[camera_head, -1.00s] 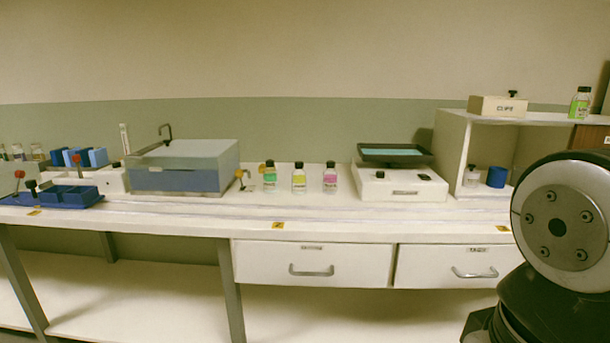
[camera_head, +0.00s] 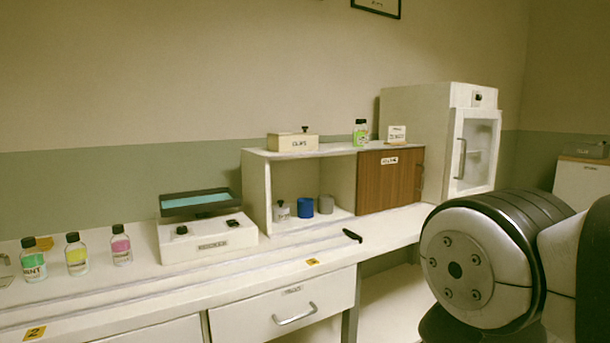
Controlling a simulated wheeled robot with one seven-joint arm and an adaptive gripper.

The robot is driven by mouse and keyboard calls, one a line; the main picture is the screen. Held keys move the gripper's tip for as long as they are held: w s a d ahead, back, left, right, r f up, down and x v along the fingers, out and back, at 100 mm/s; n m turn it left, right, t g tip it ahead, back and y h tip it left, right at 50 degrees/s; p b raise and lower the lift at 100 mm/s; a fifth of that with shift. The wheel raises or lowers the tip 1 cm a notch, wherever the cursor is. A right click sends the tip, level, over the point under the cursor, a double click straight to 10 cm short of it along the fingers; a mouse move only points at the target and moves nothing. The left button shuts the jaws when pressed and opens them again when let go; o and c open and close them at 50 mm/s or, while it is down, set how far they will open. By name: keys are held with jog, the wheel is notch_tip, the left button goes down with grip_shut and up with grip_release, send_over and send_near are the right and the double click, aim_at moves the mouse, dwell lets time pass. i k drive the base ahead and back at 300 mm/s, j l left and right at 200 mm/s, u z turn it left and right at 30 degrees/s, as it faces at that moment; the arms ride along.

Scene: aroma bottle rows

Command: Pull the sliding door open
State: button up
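The brown wooden sliding door (camera_head: 376,181) covers the right half of a low white shelf unit (camera_head: 256,190) on the bench. It bears a small white label and a dark upright handle (camera_head: 420,177) near its right edge. The left half of the unit is open. What is behind the door is hidden. My gripper is not in view; only a rounded part of my arm shows at the lower right.
In the open half stand a small bottle (camera_head: 281,210), a blue cup (camera_head: 306,207) and a grey cup (camera_head: 326,204). A dark slim object (camera_head: 352,236) lies in front. A white glass-fronted cabinet (camera_head: 432,150) stands right of the unit. A box (camera_head: 292,142) and a green bottle (camera_head: 361,132) are on top.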

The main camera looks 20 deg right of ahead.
aim_at(386, 179)
jog(key=z, duration=0.9)
jog(key=i+l, duration=0.15)
jog(key=i, duration=0.3)
jog(key=i+l, duration=0.15)
jog(key=i, duration=0.35)
jog(key=i+l+z, duration=0.1)
jog(key=i, duration=0.35)
jog(key=l, duration=0.05)
